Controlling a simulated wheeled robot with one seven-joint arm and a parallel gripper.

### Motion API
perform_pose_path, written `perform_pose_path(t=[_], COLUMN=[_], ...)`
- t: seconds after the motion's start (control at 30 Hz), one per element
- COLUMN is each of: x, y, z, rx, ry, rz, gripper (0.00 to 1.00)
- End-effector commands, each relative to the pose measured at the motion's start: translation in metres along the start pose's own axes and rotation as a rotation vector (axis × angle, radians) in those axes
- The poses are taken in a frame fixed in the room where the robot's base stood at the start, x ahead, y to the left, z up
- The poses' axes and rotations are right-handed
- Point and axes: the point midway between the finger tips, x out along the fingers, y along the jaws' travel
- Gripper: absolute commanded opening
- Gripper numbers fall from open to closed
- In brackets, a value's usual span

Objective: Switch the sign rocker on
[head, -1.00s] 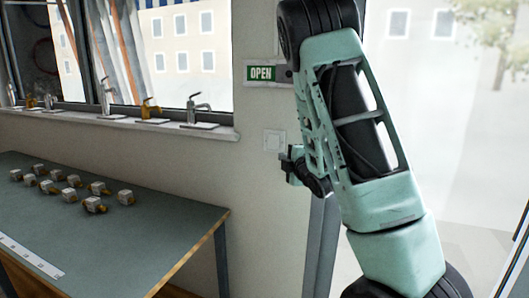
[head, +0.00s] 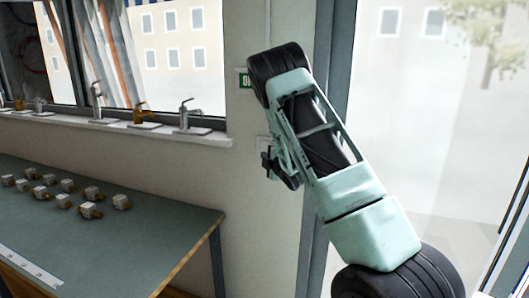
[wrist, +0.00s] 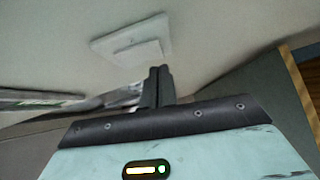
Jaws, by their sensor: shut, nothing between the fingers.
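The sign rocker is a pale raised rectangle on a white square wall plate, and it shows in the wrist view (wrist: 138,49). In the head view only a strip of the plate (head: 262,143) shows, with my arm hiding the rest. My gripper (wrist: 158,72) is shut and empty, its fingertips pointing at the wall just below and to the right of the rocker in the wrist view. I cannot tell whether they touch. In the head view my gripper (head: 266,162) is small and partly hidden by my wrist. The OPEN sign (head: 243,80) is mostly covered by my arm.
A grey-green workbench (head: 150,215) with several small valve fittings stands at the left. Several taps (head: 140,115) stand on the window sill above it. A glass door with a grey frame (head: 325,110) is at the right, close behind my arm.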

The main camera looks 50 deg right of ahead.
Motion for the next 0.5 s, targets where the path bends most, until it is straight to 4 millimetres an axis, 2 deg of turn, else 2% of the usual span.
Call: perform_pose_path(t=[0.2,0.5], x=[0.0094,0.0097], y=[0.0006,-0.0004], z=[0.0088,0.0092], rx=[0.0,0.0], ry=[0.001,0.002], rz=[0.0,0.0], gripper=[0.0,0.0])
